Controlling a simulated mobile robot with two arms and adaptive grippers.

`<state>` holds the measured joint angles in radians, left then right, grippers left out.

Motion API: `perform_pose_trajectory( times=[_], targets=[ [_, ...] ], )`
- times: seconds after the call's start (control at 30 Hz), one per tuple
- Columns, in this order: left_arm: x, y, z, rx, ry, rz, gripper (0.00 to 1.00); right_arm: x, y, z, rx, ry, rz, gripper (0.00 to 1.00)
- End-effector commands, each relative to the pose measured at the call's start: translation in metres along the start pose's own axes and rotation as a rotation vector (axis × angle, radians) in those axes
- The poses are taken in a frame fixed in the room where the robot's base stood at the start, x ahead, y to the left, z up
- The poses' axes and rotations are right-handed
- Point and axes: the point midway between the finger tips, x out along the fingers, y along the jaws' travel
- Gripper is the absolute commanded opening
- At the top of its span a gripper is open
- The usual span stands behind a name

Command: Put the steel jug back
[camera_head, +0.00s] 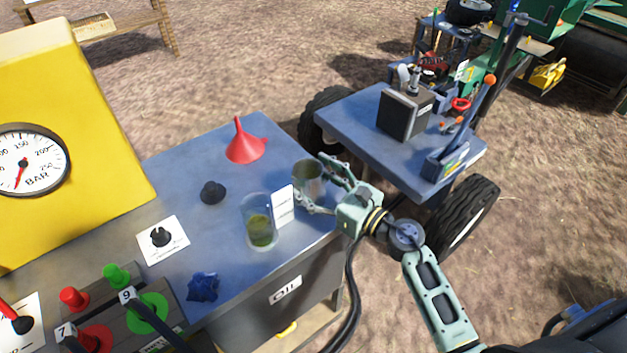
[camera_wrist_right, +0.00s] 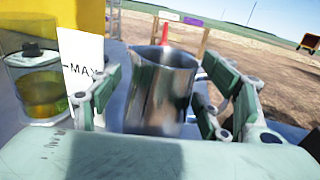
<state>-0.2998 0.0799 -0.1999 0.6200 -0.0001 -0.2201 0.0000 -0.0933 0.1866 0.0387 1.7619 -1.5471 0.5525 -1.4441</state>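The steel jug (camera_head: 309,178) is at the right edge of the blue bench (camera_head: 190,165), beside a white card. It looks upright; whether its base rests on the bench is hard to see. My right gripper (camera_head: 317,183) has its fingers on either side of the jug. In the right wrist view the jug (camera_wrist_right: 162,92) sits between the two fingers (camera_wrist_right: 160,90), with what looks like a narrow gap beside it. My left gripper is not in view.
A glass beaker with yellow-green liquid (camera_head: 260,228) and the white MAX card (camera_head: 283,205) stand close to the jug. A red funnel (camera_head: 245,142), a black knob (camera_head: 212,192) and a crumpled blue cloth (camera_head: 203,287) are on the bench. A blue cart (camera_head: 350,115) stands behind right.

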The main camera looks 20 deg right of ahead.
Motion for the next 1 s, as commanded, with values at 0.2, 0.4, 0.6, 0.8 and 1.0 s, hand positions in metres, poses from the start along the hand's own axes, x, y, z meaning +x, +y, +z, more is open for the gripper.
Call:
perform_pose_trajectory(
  times=[0.2,0.4,0.6,0.8,1.0],
  targets=[
    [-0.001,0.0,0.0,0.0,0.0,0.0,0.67,0.0,0.0,0.002,0.0,0.0,0.0,0.7],
    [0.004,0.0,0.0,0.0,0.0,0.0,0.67,-0.019,-0.001,-0.001,-0.001,0.003,-0.002,0.7],
    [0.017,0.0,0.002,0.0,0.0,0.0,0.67,-0.063,0.001,-0.002,-0.002,0.004,0.001,0.7],
    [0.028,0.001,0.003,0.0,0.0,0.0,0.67,-0.101,0.001,-0.001,0.001,0.002,0.0,0.7],
    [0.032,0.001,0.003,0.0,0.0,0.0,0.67,-0.118,0.0,0.002,0.0,0.001,0.0,0.7]
  ],
)
